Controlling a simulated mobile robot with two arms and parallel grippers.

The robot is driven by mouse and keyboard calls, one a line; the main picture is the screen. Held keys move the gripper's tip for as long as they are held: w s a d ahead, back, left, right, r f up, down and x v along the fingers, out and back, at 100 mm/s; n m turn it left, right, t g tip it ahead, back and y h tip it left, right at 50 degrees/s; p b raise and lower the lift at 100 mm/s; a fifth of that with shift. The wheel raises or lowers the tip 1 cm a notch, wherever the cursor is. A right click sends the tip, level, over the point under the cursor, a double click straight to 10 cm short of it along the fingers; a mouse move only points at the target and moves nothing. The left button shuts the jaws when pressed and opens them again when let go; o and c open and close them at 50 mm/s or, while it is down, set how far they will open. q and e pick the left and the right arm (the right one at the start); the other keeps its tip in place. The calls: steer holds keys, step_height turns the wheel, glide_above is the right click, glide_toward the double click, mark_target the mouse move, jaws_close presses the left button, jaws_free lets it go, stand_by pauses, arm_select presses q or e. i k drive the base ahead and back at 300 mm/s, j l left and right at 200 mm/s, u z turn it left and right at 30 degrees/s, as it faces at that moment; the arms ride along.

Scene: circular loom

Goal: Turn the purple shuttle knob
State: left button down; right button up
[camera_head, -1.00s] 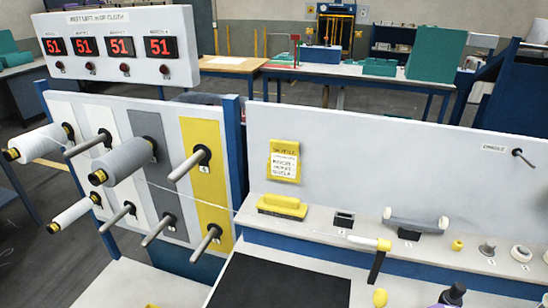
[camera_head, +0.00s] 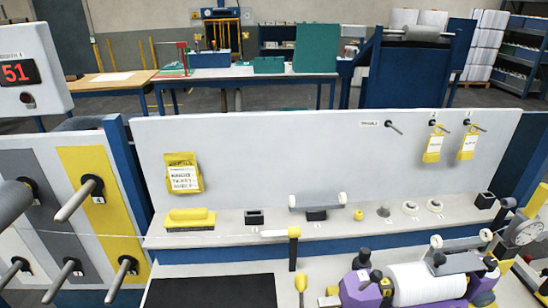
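A purple shuttle (camera_head: 356,290) lies at the lower right of the bench, cut off by the bottom edge of the picture. It carries a large white roll (camera_head: 428,284) between its purple ends. Small dark knobs (camera_head: 364,256) and yellow parts show on its left end; I cannot tell which one is the shuttle knob. A dark piece (camera_head: 439,261) stands over the roll, below a grey roller. Neither of my grippers is in view.
A back shelf holds a yellow brush-like block (camera_head: 190,217), a small black box (camera_head: 254,217), a grey roller (camera_head: 317,201) and several small parts. A round gauge (camera_head: 523,232) stands at the far right. Pegs (camera_head: 78,200) stick out at left. A dark mat (camera_head: 210,291) lies bare in front.

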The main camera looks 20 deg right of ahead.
mark_target(491, 263)
steer(key=z, duration=1.8)
